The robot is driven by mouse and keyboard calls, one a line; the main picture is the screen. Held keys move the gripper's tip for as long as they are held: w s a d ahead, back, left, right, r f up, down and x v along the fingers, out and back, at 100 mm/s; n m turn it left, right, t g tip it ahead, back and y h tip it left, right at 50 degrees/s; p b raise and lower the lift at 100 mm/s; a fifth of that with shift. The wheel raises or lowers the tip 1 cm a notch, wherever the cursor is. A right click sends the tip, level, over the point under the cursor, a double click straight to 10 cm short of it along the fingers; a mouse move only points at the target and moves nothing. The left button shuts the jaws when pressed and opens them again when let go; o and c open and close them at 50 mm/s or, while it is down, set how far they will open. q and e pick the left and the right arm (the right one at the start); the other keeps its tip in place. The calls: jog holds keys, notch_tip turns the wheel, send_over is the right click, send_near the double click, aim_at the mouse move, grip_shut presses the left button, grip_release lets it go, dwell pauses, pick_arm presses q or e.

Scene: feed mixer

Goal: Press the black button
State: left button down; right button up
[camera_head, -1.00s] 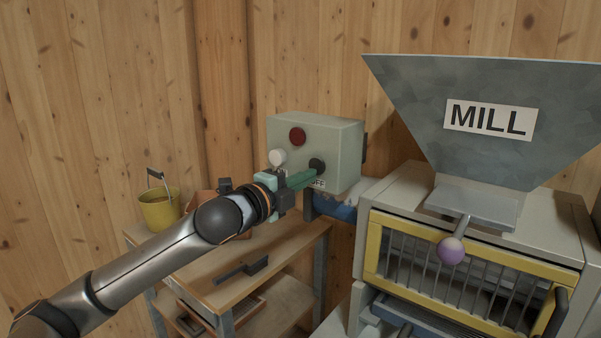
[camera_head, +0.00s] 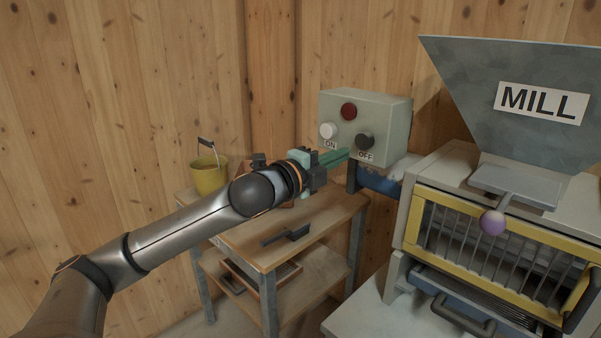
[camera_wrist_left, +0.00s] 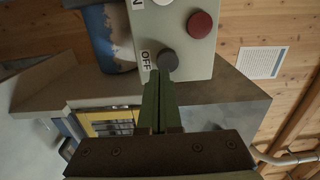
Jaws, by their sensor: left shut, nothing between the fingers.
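The black button (camera_head: 365,141) is a dark round knob above the OFF label on the grey-green control box (camera_head: 388,124). In the left wrist view the black button (camera_wrist_left: 167,59) lies just beyond my fingertips. My left gripper (camera_head: 347,153) is shut and empty, with its green fingers pointing at the box. In the head view the tips are just left of and a little below the button. I cannot tell whether they touch it. My right gripper is not in view.
A white button (camera_head: 328,130) above ON and a red round part (camera_head: 349,111) share the box face. The mill (camera_head: 500,200) stands right. A wooden bench (camera_head: 265,238) with a dark tool (camera_head: 287,236) and yellow bucket (camera_head: 209,176) is below and left.

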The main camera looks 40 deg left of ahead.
pick_arm(q)
jog(key=s+b, duration=0.6)
jog(key=s, duration=0.2)
jog(key=shift+a+f, duration=0.2)
jog(key=shift+a, duration=0.15)
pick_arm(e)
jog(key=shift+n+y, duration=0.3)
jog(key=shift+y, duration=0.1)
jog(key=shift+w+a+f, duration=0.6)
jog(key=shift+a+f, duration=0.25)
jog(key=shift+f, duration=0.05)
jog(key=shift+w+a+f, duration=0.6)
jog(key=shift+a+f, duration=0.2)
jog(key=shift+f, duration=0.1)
pick_arm(q)
jog(key=shift+s, duration=0.1)
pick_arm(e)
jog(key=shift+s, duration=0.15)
